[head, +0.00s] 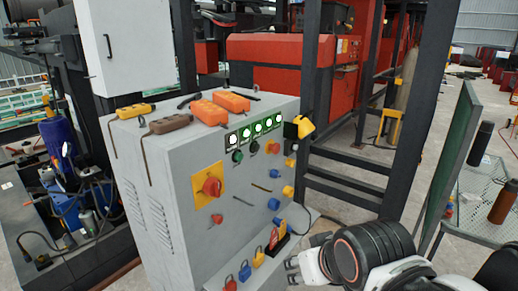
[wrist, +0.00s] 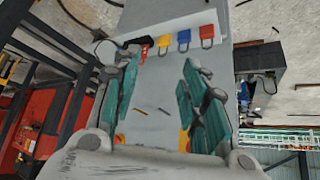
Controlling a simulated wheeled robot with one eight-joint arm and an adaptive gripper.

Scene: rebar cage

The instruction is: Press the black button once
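The grey control cabinet (head: 165,200) stands in the middle of the head view. Its front has a row of lit white-green indicators, and below them a green button (head: 237,156), a small dark button (head: 254,147) and a red button (head: 273,148). The dark button looks black or dark green; I cannot tell which. My gripper (head: 295,268) is low at the cabinet's right, apart from these buttons. In the wrist view my gripper (wrist: 160,78) has its two teal-padded fingers spread, with bare cabinet face between them. No black button can be made out there.
A red rotary switch on a yellow plate (head: 208,187) sits on the cabinet front. Orange pendants (head: 230,102) lie on top. A dark post (head: 420,110) and wire-mesh table (head: 475,205) stand right.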

